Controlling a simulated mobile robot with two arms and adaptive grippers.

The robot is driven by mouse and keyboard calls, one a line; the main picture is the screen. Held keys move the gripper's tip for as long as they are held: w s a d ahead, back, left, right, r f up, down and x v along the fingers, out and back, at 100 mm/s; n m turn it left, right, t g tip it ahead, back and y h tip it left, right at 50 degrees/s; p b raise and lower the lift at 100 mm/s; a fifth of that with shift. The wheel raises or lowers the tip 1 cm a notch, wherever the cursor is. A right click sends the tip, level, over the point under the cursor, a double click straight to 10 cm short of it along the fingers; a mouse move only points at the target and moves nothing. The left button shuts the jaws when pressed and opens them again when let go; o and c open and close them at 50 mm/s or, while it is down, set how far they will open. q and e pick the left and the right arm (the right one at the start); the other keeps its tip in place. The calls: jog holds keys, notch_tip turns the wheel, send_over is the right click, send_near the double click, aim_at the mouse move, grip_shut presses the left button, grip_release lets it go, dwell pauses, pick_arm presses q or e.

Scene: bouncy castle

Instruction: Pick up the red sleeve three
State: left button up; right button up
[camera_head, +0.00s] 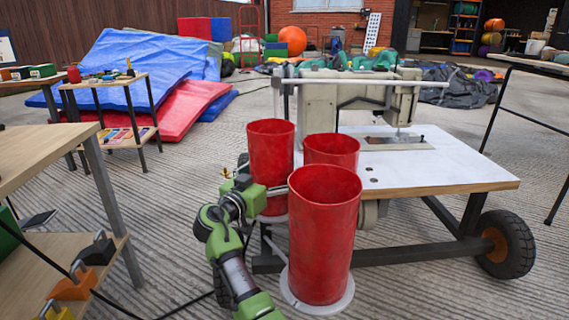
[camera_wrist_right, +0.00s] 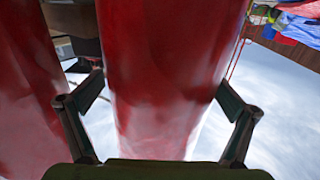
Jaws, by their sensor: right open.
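Three tall red sleeves stand close together by the white-topped machine table: one at the left (camera_head: 270,150), one at the back (camera_head: 332,150) and a larger-looking one in front (camera_head: 323,235). No marking shows which is sleeve three. My right gripper (camera_head: 252,184) is at the lower part of the left sleeve, on its near side. In the right wrist view the open fingers stand on either side of a red sleeve (camera_wrist_right: 165,75), apparently the left one, and whether they touch it is unclear. Another red sleeve (camera_wrist_right: 28,90) fills that view's left edge. My left gripper is out of view.
The front sleeve stands on a round pale base (camera_head: 318,302). The wheeled machine table (camera_head: 440,170) is right behind the sleeves. A wooden bench (camera_head: 35,150) stands at the left. Blue mats (camera_head: 130,70) and a red mat (camera_head: 190,108) lie behind. Paved floor (camera_head: 180,200) lies clear between.

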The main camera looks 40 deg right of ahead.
jog(key=shift+w+d, duration=0.1)
jog(key=shift+r, duration=0.1)
jog(key=c, duration=1.2)
jog(key=shift+r, duration=0.1)
